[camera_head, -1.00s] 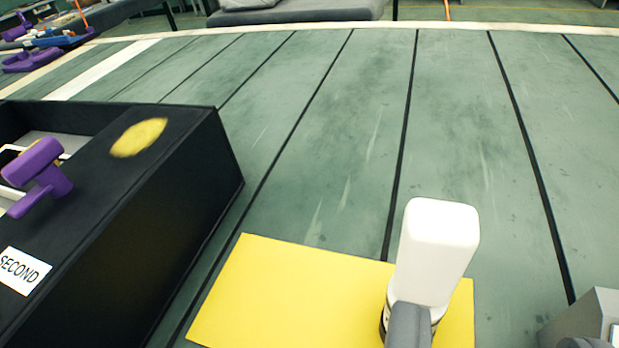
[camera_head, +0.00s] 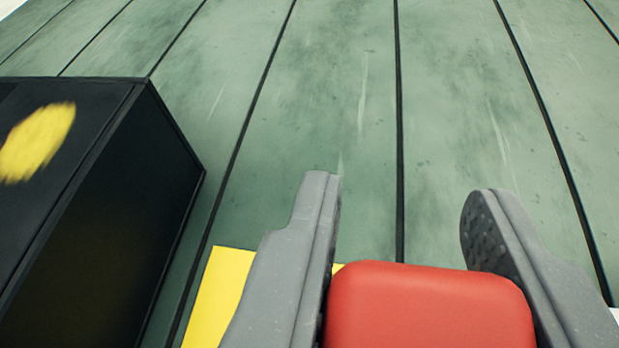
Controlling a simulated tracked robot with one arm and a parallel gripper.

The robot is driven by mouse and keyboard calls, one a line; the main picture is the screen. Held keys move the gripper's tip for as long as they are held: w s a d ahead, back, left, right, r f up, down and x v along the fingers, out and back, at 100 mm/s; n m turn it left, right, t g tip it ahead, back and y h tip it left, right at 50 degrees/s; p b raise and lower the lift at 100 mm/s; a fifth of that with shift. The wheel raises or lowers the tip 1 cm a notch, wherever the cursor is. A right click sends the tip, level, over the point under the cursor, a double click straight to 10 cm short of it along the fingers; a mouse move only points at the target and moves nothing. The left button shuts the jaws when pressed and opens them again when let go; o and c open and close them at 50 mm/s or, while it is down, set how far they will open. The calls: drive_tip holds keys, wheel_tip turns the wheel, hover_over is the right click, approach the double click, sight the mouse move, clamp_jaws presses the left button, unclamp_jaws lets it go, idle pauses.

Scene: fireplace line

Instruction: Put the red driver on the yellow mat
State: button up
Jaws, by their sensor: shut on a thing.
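My gripper (camera_head: 402,190) is at the bottom of the view, with its two grey fingers either side of the red driver (camera_head: 430,310). It is shut on the driver. Only the driver's rounded red upper part shows; the rest is below the frame. The yellow mat (camera_head: 213,298) lies on the green floor. Its left part shows beside the left finger, and a small bit shows between the fingers. The rest of the mat is hidden by the gripper and the driver. I cannot tell how high the driver is above the mat.
A black box (camera_head: 110,225) with a yellow patch (camera_head: 37,142) on its top stands to the left of the mat. The green planked floor (camera_head: 345,110) beyond the gripper is clear. A pale bit of something shows at the lower right edge.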

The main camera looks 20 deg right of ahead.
drive_tip(key=shift+w+f+b, duration=0.2)
drive_tip(key=shift+w+f, duration=0.1)
drive_tip(key=shift+f, duration=0.65)
drive_tip(key=shift+w+f+b, duration=0.15)
drive_tip(key=shift+w+f, duration=0.1)
drive_tip(key=shift+f, duration=0.65)
drive_tip(key=shift+r, duration=0.1)
drive_tip(key=o, duration=1.1)
drive_tip(key=shift+o, duration=0.2)
drive_tip(key=shift+s+a+r, duration=0.2)
drive_tip(key=shift+s+a, duration=0.1)
drive_tip(key=p+v, duration=0.1)
drive_tip(key=v, duration=1)
drive_tip(key=shift+s, duration=0.1)
